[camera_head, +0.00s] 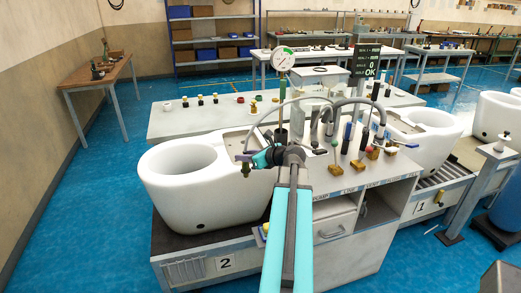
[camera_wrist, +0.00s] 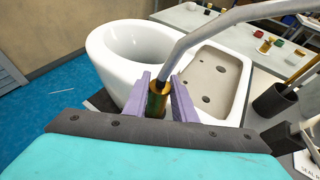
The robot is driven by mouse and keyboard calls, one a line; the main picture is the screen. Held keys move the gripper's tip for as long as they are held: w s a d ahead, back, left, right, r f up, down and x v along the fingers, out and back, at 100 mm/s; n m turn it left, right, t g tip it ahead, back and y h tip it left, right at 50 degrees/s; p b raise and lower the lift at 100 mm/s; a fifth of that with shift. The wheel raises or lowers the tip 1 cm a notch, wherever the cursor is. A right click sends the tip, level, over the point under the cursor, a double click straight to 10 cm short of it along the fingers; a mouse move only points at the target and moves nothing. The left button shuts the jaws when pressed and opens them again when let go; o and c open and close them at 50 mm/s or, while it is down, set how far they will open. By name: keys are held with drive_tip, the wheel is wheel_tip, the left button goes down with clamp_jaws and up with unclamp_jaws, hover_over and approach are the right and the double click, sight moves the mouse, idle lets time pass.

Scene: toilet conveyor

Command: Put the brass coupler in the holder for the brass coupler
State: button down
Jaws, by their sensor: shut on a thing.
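The brass coupler (camera_wrist: 155,107) is a gold-coloured cylinder with a dark collar, joined to a grey hose (camera_wrist: 190,42). My gripper (camera_wrist: 158,96) is shut on it, with a purple finger on either side. In the head view my gripper (camera_head: 249,161) is over the right part of the toilet labelled 2 (camera_head: 196,207), and the coupler (camera_head: 246,170) is small at its tip. In the wrist view the coupler is in front of the toilet's bowl and tank opening. I cannot tell which holder on the bench belongs to the coupler.
A grey bench (camera_head: 333,205) right of the toilet carries several upright tools, hoses and brass-coloured blocks (camera_head: 358,165). A pressure gauge (camera_head: 283,59) stands behind my gripper. A dark cup (camera_wrist: 274,101) is at the right in the wrist view. Another toilet (camera_head: 424,133) is further right.

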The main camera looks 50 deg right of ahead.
drive_tip(key=w+a+f+n+g+y, duration=0.2)
drive_tip(key=w+a+n+y, duration=0.2)
drive_tip(key=a, duration=1.1)
drive_tip(key=w+a+f+n+g+y, duration=0.1)
drive_tip(key=w+a+n+y, duration=0.3)
drive_tip(key=a, duration=1.2)
drive_tip(key=w+a+f+n+g+y, duration=0.2)
drive_tip(key=w+a+f+n+y, duration=0.1)
drive_tip(key=a, duration=1.2)
drive_tip(key=shift+w+a+n+g+y, duration=0.15)
drive_tip(key=shift+w+n+g+y, duration=0.15)
drive_tip(key=shift+w+n+y, duration=0.4)
drive_tip(key=shift+s, duration=0.2)
